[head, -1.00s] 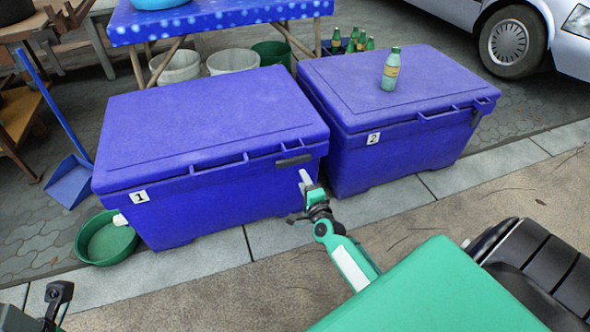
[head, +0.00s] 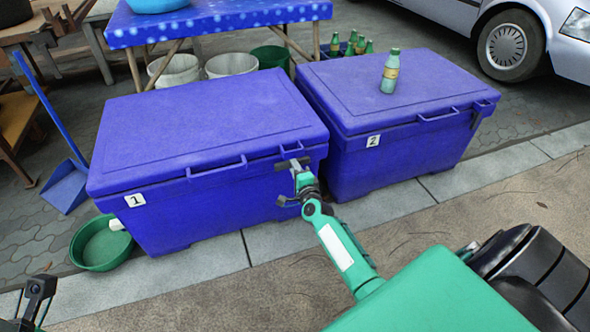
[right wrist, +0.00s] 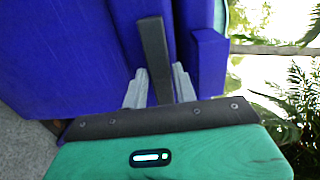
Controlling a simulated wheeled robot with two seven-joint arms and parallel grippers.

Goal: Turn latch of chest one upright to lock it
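Chest one (head: 205,125) is a blue cooler with a closed lid and a "1" label (head: 134,200). Its latch (head: 306,160) is a dark bar at the right end of the front, lying about along the lid edge and partly hidden by my gripper. My right gripper (head: 298,172) is at this latch. In the right wrist view the latch (right wrist: 153,50) stands between the grey fingers (right wrist: 159,88), which sit close on both sides and appear shut on it. My left gripper (head: 38,288) is at the lower left, away from the chest; its opening is unclear.
Chest two (head: 400,150), blue and closed, stands close on the right with a green bottle (head: 390,72) on its lid. A green basin (head: 100,246) is at chest one's left. A table (head: 220,22) and buckets stand behind. The pavement in front is clear.

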